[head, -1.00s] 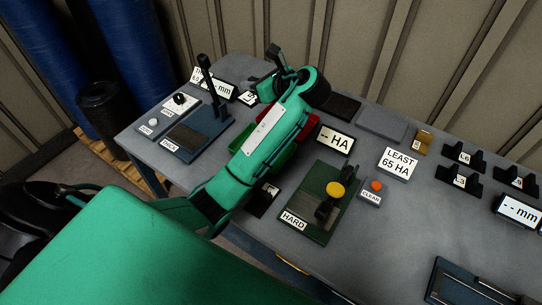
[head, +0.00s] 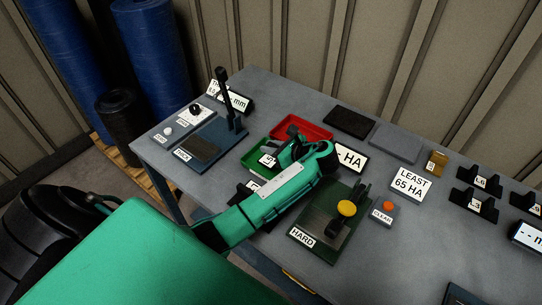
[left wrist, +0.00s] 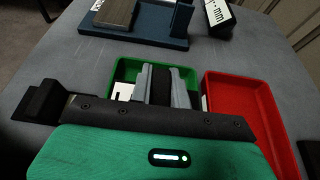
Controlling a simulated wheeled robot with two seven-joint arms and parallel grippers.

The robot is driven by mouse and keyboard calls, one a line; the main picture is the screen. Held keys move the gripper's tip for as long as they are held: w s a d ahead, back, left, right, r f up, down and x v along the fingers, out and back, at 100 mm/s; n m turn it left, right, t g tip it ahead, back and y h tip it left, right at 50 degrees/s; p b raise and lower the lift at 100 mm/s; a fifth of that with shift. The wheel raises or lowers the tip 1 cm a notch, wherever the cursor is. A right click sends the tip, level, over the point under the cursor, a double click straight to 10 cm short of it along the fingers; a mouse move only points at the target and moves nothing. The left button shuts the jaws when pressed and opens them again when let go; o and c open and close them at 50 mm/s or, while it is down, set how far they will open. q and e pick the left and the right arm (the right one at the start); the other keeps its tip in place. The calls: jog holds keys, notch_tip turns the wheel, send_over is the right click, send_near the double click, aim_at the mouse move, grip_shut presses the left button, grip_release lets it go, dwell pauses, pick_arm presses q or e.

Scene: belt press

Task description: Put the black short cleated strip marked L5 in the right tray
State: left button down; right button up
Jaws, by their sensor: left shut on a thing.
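My left gripper (head: 276,156) is shut on a dark strip (left wrist: 161,86), which shows between its grey fingers in the left wrist view. A white label (head: 268,160) beside the fingers seems to belong to this strip; I cannot read it surely as L5. The gripper is over the green tray (head: 256,149); whether the strip touches the tray floor I cannot tell. The red tray (head: 302,127) is beside it to the right, and its visible floor looks bare in the left wrist view (left wrist: 237,97). My right gripper is not in view.
The THICK gauge (head: 212,140) with its upright lever stands left of the trays. The HARD tester (head: 325,225) and the CLEAR button (head: 385,211) are to the right of my forearm. A black holder (left wrist: 42,100) is close by my wrist. Labelled black stands (head: 477,189) are far right.

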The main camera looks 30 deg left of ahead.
pick_arm(q)
jog(key=shift+f, duration=2.15)
jog(key=c, duration=1.3)
grip_release()
jog(key=shift+f, duration=0.15)
jog(key=shift+d+r, duration=0.2)
jog(key=shift+d, duration=0.1)
jog(key=b+v, duration=0.1)
jog(key=v, duration=0.6)
